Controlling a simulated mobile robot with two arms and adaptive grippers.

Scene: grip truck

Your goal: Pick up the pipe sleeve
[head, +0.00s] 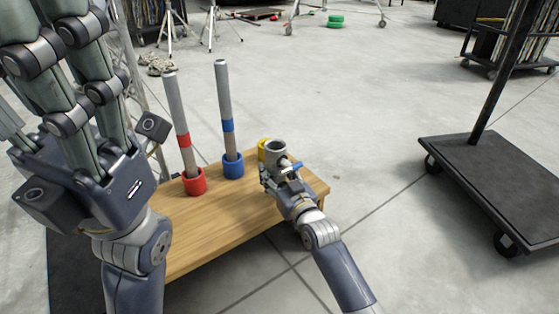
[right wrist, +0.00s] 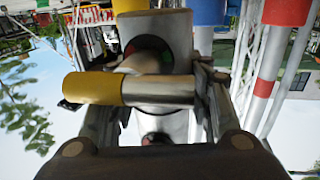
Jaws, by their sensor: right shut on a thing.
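The pipe sleeve (head: 276,148) is a short grey tube with an open round top and a yellow-ended side piece. It is at the table's far right edge, in my right gripper (head: 281,170). In the right wrist view, the fingers of my right gripper (right wrist: 165,110) close around the grey pipe sleeve (right wrist: 152,38), and the yellow and metal cylinder crosses in front. I cannot tell whether the sleeve touches the table. My left gripper (head: 75,60) is raised at the left, large and near the camera, its fingers stretched upward and apart, with nothing visible in it. Its fingertips are partly cut off.
A wooden table (head: 225,217) carries a grey pole in a red base (head: 195,181) and another in a blue base (head: 233,166), both left of the right gripper. A black wheeled cart (head: 490,175) stands at the right. The floor between is clear.

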